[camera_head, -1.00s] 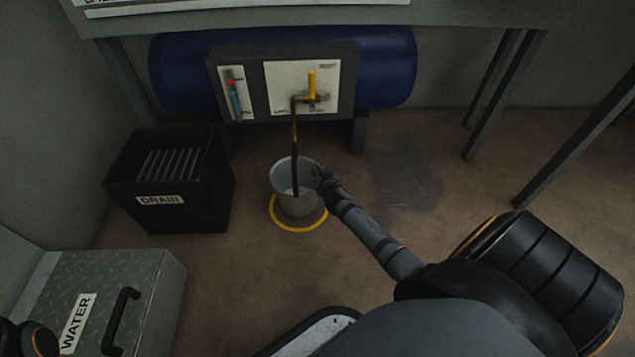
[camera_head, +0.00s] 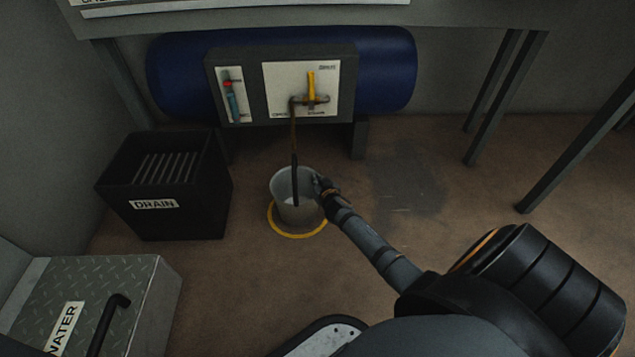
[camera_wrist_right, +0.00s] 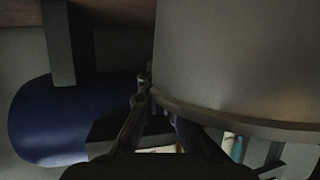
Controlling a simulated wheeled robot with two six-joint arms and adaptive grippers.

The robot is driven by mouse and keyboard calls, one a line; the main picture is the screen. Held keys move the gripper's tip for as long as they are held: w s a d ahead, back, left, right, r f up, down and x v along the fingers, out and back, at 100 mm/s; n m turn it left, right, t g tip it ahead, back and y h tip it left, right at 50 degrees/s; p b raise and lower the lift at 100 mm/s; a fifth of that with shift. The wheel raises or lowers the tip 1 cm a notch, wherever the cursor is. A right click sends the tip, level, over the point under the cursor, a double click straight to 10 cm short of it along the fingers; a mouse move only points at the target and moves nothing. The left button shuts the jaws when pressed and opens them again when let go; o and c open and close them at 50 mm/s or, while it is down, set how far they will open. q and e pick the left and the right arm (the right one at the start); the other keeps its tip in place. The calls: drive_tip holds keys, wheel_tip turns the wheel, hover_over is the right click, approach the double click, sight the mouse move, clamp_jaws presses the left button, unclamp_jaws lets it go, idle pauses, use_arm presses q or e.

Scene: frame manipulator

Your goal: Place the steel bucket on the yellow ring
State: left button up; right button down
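The steel bucket (camera_head: 290,212) is upright over the yellow ring (camera_head: 298,235), roughly centred, with the ring's front arc showing below it. I cannot tell whether its base touches the floor or hangs slightly above. My right gripper (camera_head: 322,187) is at the bucket's right rim and appears shut on it. In the right wrist view the bucket's wall (camera_wrist_right: 240,60) fills the upper right, and the fingers (camera_wrist_right: 155,105) meet it at the rim. My left gripper is out of view.
A thin dark pipe (camera_head: 294,150) hangs from the yellow-handled valve (camera_head: 311,85) into the bucket's mouth. A black drain bin (camera_head: 180,222) stands left. A metal water box (camera_head: 130,285) is at lower left. Table legs (camera_head: 492,98) stand right; floor there is open.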

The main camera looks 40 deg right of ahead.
idle(0.3)
drive_tip(key=c, duration=2)
unclamp_jaws()
drive_tip(key=o, duration=0.5)
